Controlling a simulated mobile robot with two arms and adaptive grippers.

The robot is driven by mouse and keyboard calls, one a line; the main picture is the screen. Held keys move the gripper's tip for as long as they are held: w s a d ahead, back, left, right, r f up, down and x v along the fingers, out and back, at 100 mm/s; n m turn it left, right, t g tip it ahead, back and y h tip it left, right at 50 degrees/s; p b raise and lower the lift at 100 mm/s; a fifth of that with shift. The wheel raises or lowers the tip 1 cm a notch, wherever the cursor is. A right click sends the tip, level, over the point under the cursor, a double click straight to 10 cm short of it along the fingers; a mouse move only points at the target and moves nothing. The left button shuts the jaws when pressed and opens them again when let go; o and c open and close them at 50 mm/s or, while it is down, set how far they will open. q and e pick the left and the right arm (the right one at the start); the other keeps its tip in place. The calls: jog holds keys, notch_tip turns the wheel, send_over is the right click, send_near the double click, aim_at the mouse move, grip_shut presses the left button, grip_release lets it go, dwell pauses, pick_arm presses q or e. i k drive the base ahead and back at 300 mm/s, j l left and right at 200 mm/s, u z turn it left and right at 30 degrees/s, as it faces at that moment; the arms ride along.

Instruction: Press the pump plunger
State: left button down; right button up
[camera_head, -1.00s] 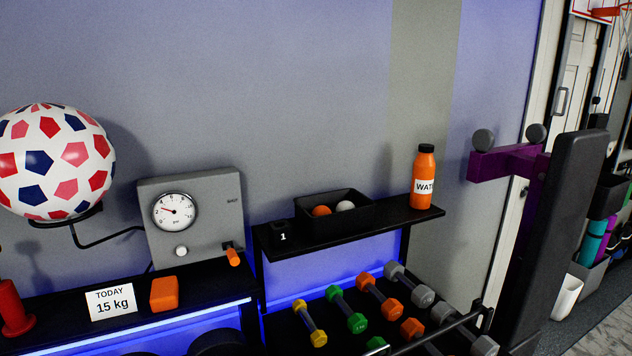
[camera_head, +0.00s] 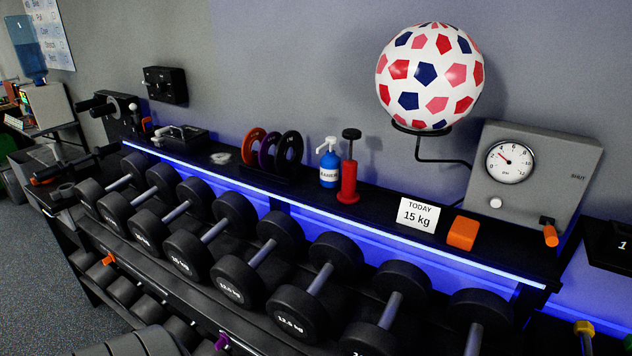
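A red hand pump (camera_head: 348,182) stands upright on the black shelf above the dumbbells, near the middle of the view. Its black plunger knob (camera_head: 351,134) sits raised on a thin rod above the red body. A blue bottle (camera_head: 328,172) with a white pump head (camera_head: 327,144) stands just left of it. A white ball with red and blue patches (camera_head: 430,78) rests on a black ring holder to the right. A grey box with a round dial gauge (camera_head: 510,162) is further right. Neither of my grippers is in view.
A "TODAY 15 kg" card (camera_head: 418,214) and an orange block (camera_head: 463,233) sit right of the pump. Upright weight plates (camera_head: 289,156) stand to its left. A rack of black dumbbells (camera_head: 232,281) fills the space in front, below the shelf edge.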

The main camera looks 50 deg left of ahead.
aim_at(350, 133)
jog(key=u, duration=1.3)
